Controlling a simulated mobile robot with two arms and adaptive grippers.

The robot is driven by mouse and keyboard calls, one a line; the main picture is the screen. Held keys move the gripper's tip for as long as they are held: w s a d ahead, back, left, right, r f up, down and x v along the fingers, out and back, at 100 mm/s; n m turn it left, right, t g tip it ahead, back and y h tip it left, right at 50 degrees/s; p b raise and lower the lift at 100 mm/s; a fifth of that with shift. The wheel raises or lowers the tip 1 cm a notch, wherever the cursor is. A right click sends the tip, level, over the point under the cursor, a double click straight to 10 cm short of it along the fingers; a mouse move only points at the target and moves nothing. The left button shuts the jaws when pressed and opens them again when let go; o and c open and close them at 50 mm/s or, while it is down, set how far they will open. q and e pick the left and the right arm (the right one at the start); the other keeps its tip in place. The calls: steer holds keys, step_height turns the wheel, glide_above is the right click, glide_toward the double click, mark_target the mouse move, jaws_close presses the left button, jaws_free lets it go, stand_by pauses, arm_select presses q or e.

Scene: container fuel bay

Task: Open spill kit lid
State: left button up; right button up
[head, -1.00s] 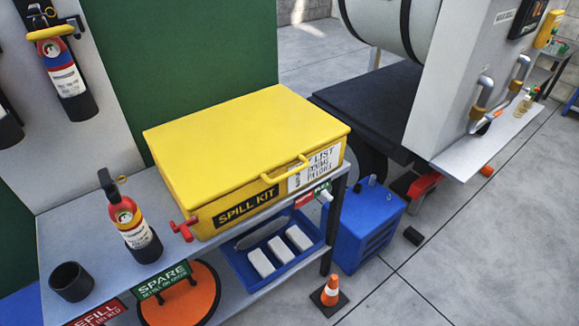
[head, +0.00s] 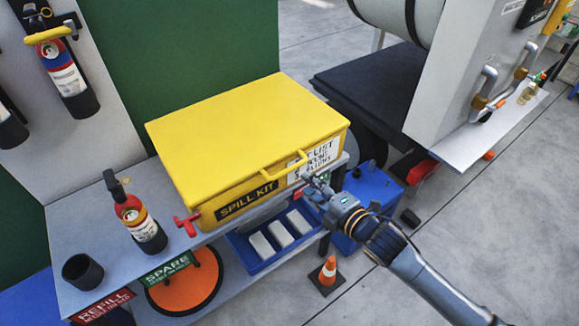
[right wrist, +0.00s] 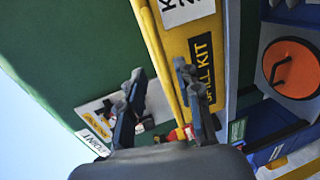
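The yellow spill kit box (head: 215,207) stands on the grey shelf with its lid (head: 245,125) shut. A yellow bar handle (head: 285,167) sticks out from the lid's front edge; the handle also shows in the right wrist view (right wrist: 162,62). My right gripper (head: 312,183) is just in front of the box, right of the handle. In the right wrist view its fingers (right wrist: 158,70) are apart, with the handle bar seen between them; contact is unclear. My left gripper is not in view.
A fire extinguisher (head: 136,216) and a black cup (head: 83,271) stand left of the box. A blue tray (head: 254,266) with white blocks sits below. A blue case (head: 375,194) and an orange cone (head: 327,274) are on the floor.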

mark_target(291, 170)
steer(key=x, duration=0.9)
steer(key=shift+w+a+p, duration=0.15)
steer(key=shift+w+p, duration=0.05)
steer(key=shift+p, duration=0.2)
jaws_close()
